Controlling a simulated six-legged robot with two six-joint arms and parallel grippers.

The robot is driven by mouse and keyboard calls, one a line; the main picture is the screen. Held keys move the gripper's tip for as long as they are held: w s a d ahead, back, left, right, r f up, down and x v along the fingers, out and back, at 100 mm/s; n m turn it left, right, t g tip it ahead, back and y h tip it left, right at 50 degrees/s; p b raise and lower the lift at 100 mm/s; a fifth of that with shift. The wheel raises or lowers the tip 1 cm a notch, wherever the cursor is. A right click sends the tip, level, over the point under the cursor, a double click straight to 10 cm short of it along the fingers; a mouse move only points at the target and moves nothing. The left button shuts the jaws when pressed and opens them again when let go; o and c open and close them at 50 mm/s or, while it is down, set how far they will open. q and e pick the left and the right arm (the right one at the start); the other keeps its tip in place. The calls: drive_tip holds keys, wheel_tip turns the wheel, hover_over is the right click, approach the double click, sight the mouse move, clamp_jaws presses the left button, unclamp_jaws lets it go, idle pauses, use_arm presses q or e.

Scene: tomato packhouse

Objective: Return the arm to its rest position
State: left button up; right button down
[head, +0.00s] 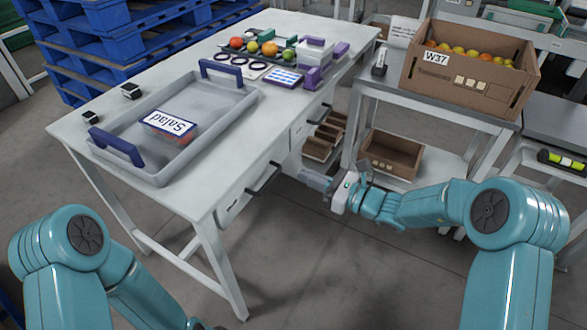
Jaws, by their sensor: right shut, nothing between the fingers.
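My right arm comes in from the right, and its gripper (318,181) is shut and empty. My left arm (70,260) shows at the lower left, bent downward. Its gripper lies outside the picture.
A grey tray (236,103) with blue handles holds a box labelled Salad (170,124). Tomatoes and rings lie at the table's back. A cardboard crate W37 (465,75) full of tomatoes stands on the side stand (440,108). Blue pallets (100,45) stand behind. The front floor is clear.

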drive_tip(key=s+d+f+n+g+h, duration=0.2)
drive_tip(key=s+f+n+g+h, duration=0.35)
drive_tip(key=s+f+n, duration=0.85)
drive_tip(key=s+d+f+n+g+h, duration=0.2)
drive_tip(key=s+f+n+g+h, duration=0.35)
drive_tip(key=s+f, duration=0.95)
wheel_tip(320, 180, up, 25)
drive_tip(key=s+n+t+p, duration=0.1)
drive_tip(key=s+n+p, duration=0.1)
drive_tip(key=p, duration=2)
drive_tip(key=shift+f+n+p, duration=0.15)
drive_tip(key=shift+n+p, duration=0.15)
drive_tip(key=shift+n, duration=0.35)
drive_tip(key=shift+d, duration=0.1)
